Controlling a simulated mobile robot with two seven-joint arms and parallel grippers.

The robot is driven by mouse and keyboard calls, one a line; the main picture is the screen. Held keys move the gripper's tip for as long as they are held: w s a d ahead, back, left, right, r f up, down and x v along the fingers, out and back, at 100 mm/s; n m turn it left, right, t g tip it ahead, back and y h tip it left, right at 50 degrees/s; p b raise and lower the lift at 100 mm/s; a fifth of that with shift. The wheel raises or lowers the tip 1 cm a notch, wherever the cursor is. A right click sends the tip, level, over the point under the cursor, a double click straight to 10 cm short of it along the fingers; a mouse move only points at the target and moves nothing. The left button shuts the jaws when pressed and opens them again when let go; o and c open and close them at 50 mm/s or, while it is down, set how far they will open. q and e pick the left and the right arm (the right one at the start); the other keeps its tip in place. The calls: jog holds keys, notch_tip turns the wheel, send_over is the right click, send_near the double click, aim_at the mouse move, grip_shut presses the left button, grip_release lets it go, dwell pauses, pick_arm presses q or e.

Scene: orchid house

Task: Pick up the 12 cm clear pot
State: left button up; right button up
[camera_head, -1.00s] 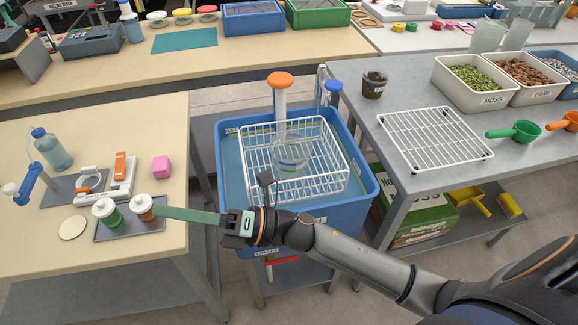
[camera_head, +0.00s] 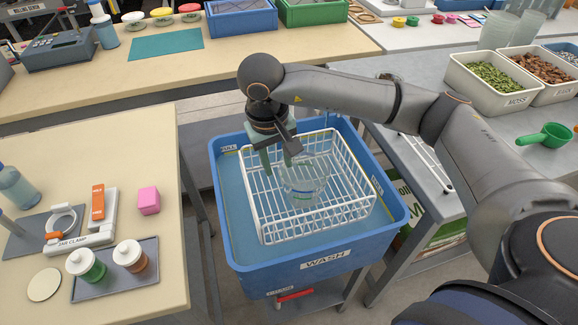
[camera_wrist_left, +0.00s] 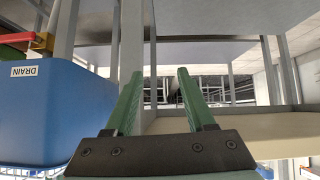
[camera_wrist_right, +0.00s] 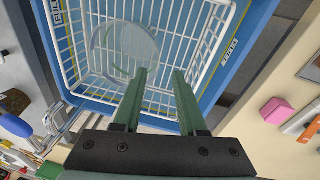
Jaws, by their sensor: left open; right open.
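The clear pot (camera_head: 303,181) stands in the white wire basket (camera_head: 262,222) inside the blue wash tub (camera_head: 325,262). It also shows through the right wrist view (camera_wrist_right: 125,48), ahead and a little left of the fingers. My right gripper (camera_head: 278,170) points down over the basket, beside the pot on its left. Its green fingers are apart and empty in the right wrist view (camera_wrist_right: 158,85). I cannot tell whether a finger touches the pot. My left gripper (camera_wrist_left: 156,85) is open and empty in the left wrist view, beside the tub's outer wall.
A bench (camera_head: 110,140) at left holds a tray (camera_head: 112,288) with two jars, a pink block (camera_head: 148,200) and a clamp. The right bench holds a wire rack (camera_head: 427,160), a moss bin (camera_head: 490,90) and a green scoop (camera_head: 545,136). The tub and basket walls surround the pot.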

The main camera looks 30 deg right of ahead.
send_over(286, 196)
jog(key=a, duration=0.1)
notch_tip(286, 196, down, 6)
jog(key=shift+s+f+p, duration=0.1)
jog(key=shift+f+p, duration=0.05)
jog(key=shift+p, duration=0.15)
jog(key=shift+d+f+p, duration=0.2)
jog(key=shift+f, duration=1.25)
jog(key=shift+d+f+p, duration=0.2)
jog(key=shift+f, duration=1.25)
pick_arm(q)
jog(key=shift+s+r, duration=0.4)
jog(key=shift+s, duration=0.1)
pick_arm(e)
grip_shut()
